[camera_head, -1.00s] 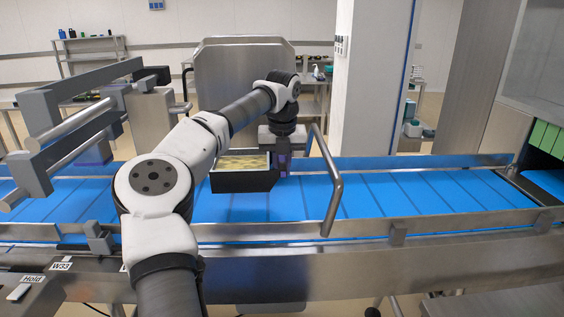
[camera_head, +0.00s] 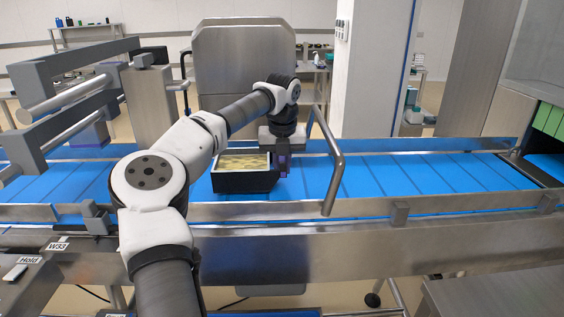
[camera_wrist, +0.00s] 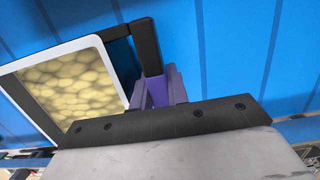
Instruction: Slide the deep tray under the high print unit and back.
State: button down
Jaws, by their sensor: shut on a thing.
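The deep tray (camera_head: 243,182) is black, with a light rim and yellowish, lumpy contents. It stands on the blue belt near the middle of the head view. It also shows in the wrist view (camera_wrist: 122,72) at the left. My gripper (camera_head: 283,166) is at the tray's right side. A print unit (camera_head: 80,100) with grey arms and metal rollers reaches over the belt at the left, apart from the tray. The tray looks level.
The blue belt (camera_head: 420,178) is clear to the right of the tray. Steel side rails (camera_head: 400,209) run along it. A bent metal handle (camera_head: 334,170) rises just right of my gripper. A green-fronted machine (camera_head: 548,119) stands at the far right.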

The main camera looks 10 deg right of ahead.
aim_at(221, 171)
jog(key=shift+f, duration=0.1)
dwell(0.3)
jog(key=shift+f, duration=0.75)
jog(key=shift+w+a+p, duration=0.55)
jog(key=shift+a+p, duration=0.05)
jog(key=shift+a, duration=2)
jog(key=shift+w+a+p, duration=0.5)
jog(key=shift+a+p, duration=0.05)
jog(key=shift+a, duration=2.1)
jog(key=shift+w+a+p, duration=0.55)
jog(key=shift+a+p, duration=0.05)
jog(key=shift+a, duration=2)
jog(key=shift+s+d+p, duration=0.1)
jog(key=shift+s+d, duration=0.45)
jog(key=shift+d, duration=2.1)
jog(key=shift+s+d+p, duration=0.1)
jog(key=shift+s+d, duration=0.4)
jog(key=shift+d, duration=2.1)
jog(key=shift+s+d+p, duration=0.1)
jog(key=shift+s+d, duration=0.45)
jog(key=shift+d, duration=2.1)
